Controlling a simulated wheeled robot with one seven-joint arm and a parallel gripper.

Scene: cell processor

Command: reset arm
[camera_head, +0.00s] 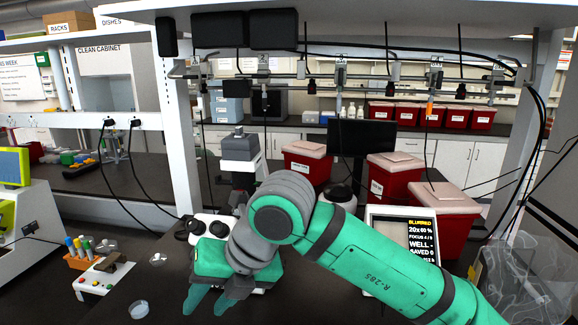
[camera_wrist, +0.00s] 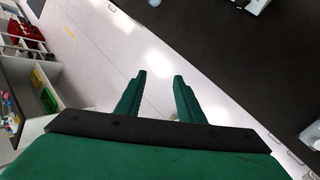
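My arm (camera_head: 370,255) is green and grey and reaches in from the lower right of the head view. It bends at a grey elbow or wrist joint in the middle. My gripper (camera_head: 208,300) hangs at the lower centre left, with its fingers pointing down towards the front edge of the dark bench. In the wrist view my gripper (camera_wrist: 157,98) shows two green fingers standing apart with nothing between them. Pale floor shows beyond the fingertips, and the dark bench top (camera_wrist: 240,50) lies to the right.
A microscope (camera_head: 240,155) stands behind my gripper, partly hidden by my arm. A screen reading "BLURRED" (camera_head: 408,240) stands right of it. Red bins (camera_head: 390,185) are behind. A petri dish (camera_head: 139,309), a small white control box (camera_head: 100,278) and a tube rack (camera_head: 80,260) are at the left.

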